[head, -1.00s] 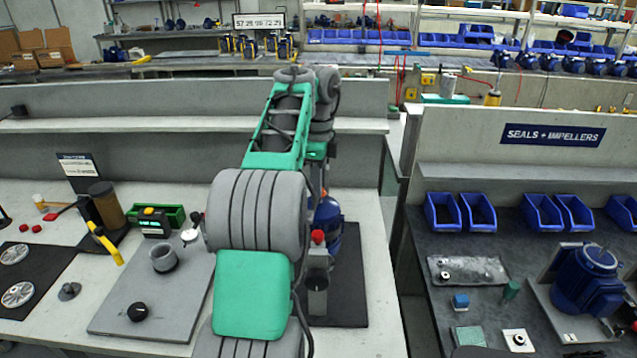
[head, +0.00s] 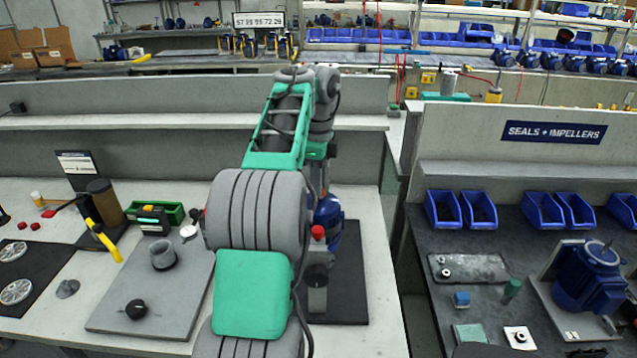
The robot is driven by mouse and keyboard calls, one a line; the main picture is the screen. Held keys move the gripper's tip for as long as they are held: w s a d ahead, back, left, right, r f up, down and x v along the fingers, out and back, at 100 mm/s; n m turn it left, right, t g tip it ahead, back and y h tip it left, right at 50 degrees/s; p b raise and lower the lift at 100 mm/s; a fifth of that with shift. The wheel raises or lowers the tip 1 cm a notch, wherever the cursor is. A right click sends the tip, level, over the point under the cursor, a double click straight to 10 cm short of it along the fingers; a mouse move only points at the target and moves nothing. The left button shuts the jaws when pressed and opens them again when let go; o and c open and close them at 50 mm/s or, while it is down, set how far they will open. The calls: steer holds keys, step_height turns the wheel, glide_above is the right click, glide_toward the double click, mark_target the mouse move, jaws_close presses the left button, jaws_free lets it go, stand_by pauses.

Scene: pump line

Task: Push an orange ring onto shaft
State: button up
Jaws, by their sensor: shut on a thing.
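My arm rises in the middle of the head view and bends down behind itself, so my gripper is hidden and its jaws do not show. A blue pump or motor body (head: 329,212) stands behind my arm on a dark mat (head: 349,270); most of it is hidden. I cannot make out an orange ring anywhere. The shaft at that blue body is not visible either. A grey block with a red cap (head: 318,232) stands just in front of the blue body, right of my arm.
A grey plate (head: 190,305) left of my arm bears a grey cup (head: 163,256) and a black knob (head: 136,309). A green tray (head: 172,212) and yellow-handled tool (head: 104,240) lie behind. The right bench holds blue bins (head: 443,210) and a blue motor (head: 590,277).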

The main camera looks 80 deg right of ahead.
steer(key=shift+f+b, duration=0.65)
steer(key=shift+f, duration=0.05)
stand_by(0.4)
steer(key=o, duration=1.3)
steer(key=shift+r, duration=0.1)
step_height(320, 180, up, 9)
steer(key=p, duration=0.9)
steer(key=shift+f, duration=0.2)
